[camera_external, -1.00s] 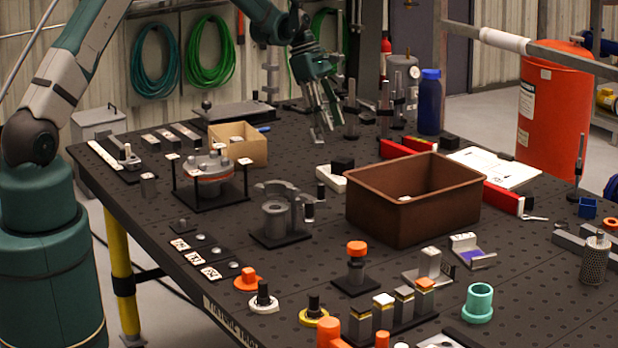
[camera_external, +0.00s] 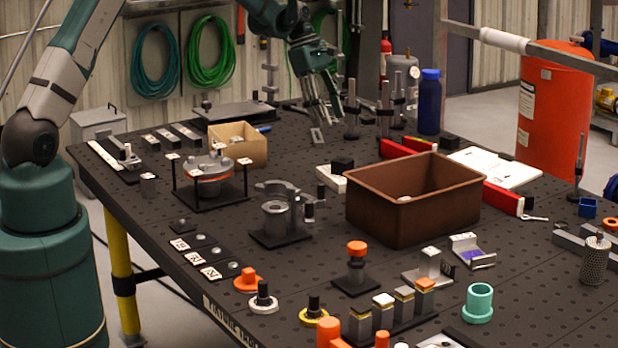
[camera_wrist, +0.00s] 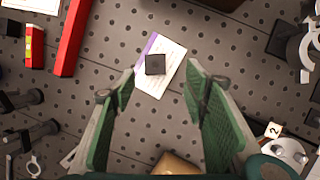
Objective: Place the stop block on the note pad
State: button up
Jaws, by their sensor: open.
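The stop block looks to be the small black block (camera_external: 342,163). It rests on a thick white pad (camera_external: 329,179), which I take as the note pad, near the table's middle. In the wrist view the block (camera_wrist: 155,64) lies over the middle of the pad (camera_wrist: 170,58), which has a purple band along one edge. My gripper (camera_external: 318,138) is open and empty, above and behind the pad in the outside view. In the wrist view its fingers (camera_wrist: 159,74) are spread to either side of the block, apart from it.
A brown bin (camera_external: 410,207) stands right of the pad. A cardboard box (camera_external: 238,145) is to the left. Upright clamps (camera_external: 352,110) stand near my gripper.

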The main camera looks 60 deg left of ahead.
jog(key=s+d+r+m+t+y, duration=0.1)
jog(key=s+d+r+m, duration=0.5)
jog(key=s+r, duration=0.5)
jog(key=s+d+r+m+t+y, duration=0.1)
jog(key=s+d+r+m, duration=0.3)
jog(key=s+d+r, duration=0.55)
jog(key=s+d+m+t+y, duration=0.2)
jog(key=s+m, duration=0.9)
jog(key=s, duration=1.9)
jog(key=shift+d+r+m+t, duration=0.2)
jog(key=shift+d+m+t, duration=0.2)
jog(key=shift+d+t, duration=0.35)
